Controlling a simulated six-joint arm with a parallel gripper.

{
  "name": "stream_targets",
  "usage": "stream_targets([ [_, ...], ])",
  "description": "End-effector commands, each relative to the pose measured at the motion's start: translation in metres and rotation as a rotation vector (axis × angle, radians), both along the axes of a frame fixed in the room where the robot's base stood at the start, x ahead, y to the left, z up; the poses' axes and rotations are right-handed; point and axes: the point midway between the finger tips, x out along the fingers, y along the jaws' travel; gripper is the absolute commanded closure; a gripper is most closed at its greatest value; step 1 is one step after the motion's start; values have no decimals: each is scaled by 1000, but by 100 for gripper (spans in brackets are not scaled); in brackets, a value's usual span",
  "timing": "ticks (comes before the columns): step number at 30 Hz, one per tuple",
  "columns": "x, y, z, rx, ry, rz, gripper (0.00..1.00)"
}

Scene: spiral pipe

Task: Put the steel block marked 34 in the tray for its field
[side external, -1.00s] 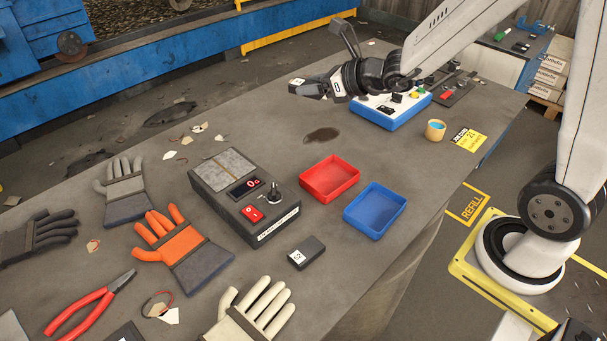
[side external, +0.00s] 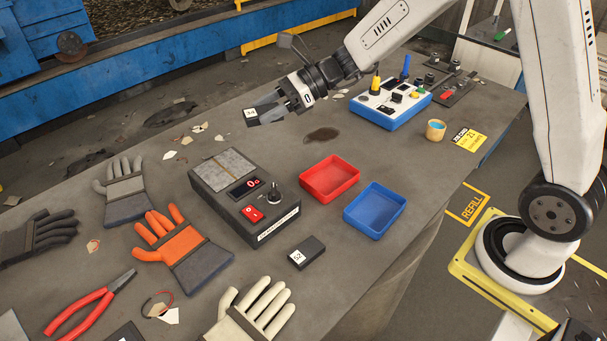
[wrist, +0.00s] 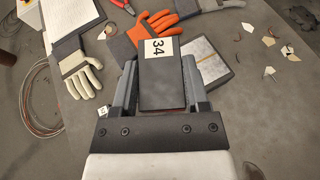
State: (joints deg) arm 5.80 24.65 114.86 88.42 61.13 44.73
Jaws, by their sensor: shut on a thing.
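The steel block marked 34 (wrist: 161,85) is dark with a white label, held between the two fingers of my gripper (wrist: 160,88) in the wrist view. In the side view my gripper (side external: 278,108) is shut on this block (side external: 252,115), above the far part of the bench. The red tray (side external: 330,178) and the blue tray (side external: 374,211) are empty and sit side by side near the bench's front edge. The device with a grey top plate and a red display (side external: 243,196) stands left of the trays; its plate is bare.
Another dark block, marked 52 (side external: 306,253), lies in front of the device. Several gloves, including an orange one (side external: 180,245), and red pliers (side external: 90,305) lie at left. A blue-white control box (side external: 390,106) and a small cup (side external: 435,130) stand at right.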

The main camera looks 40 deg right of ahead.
Motion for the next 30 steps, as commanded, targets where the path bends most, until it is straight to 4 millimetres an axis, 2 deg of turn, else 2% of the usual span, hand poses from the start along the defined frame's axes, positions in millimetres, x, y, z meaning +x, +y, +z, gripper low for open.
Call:
stream_targets([
  [6,-16,17,-18,1,-1,261,100],
  [12,-28,20,-28,1,-1,395,100],
  [24,-31,21,-30,1,-4,429,100],
  [30,-26,22,-33,0,-3,428,100],
])
